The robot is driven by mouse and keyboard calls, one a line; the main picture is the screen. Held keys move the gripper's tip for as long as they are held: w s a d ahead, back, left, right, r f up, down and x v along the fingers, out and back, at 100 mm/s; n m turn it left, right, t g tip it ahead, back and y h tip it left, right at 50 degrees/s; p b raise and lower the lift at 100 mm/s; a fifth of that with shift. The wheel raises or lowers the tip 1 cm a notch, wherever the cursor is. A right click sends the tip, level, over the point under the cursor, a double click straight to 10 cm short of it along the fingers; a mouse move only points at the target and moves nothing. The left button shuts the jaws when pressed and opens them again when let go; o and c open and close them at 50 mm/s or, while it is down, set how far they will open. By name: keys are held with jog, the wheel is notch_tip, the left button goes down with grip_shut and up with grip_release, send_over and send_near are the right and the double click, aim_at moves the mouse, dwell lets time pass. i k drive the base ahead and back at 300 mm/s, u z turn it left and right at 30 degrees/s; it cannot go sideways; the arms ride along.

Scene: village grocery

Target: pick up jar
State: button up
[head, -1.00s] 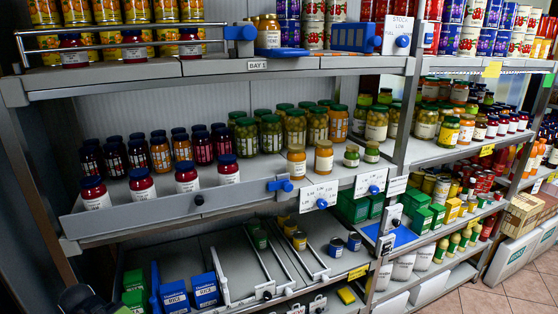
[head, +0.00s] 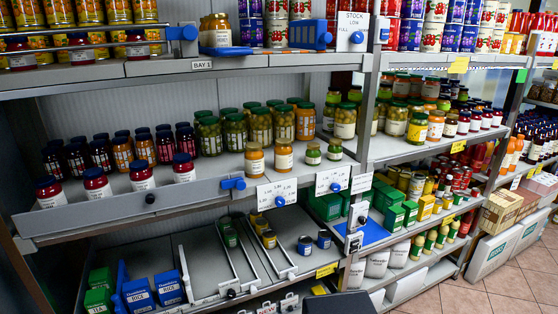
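Many jars stand on the shelves in the head view, and I cannot tell which one the task means. On the middle shelf, dark red jars with white labels (head: 141,175) stand at the front left. Green jars (head: 235,132) stand in rows behind the middle. Two orange-yellow jars with pale lids (head: 284,155) stand near the front edge, beside two small green jars (head: 313,153). A yellow jar (head: 215,32) stands alone on the top shelf by a blue holder. My gripper is not recognisable in view.
The middle shelf (head: 150,205) has a grey front rail with blue clips and white price cards (head: 277,195). Sloped lanes below hold small cans and blue boxes (head: 139,294). A dark block (head: 340,304) shows at the bottom edge. Tiled floor (head: 490,298) is clear at the lower right.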

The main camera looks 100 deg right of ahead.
aim_at(284, 151)
jog(key=u, duration=0.05)
jog(key=k, duration=1.95)
jog(key=z, duration=0.15)
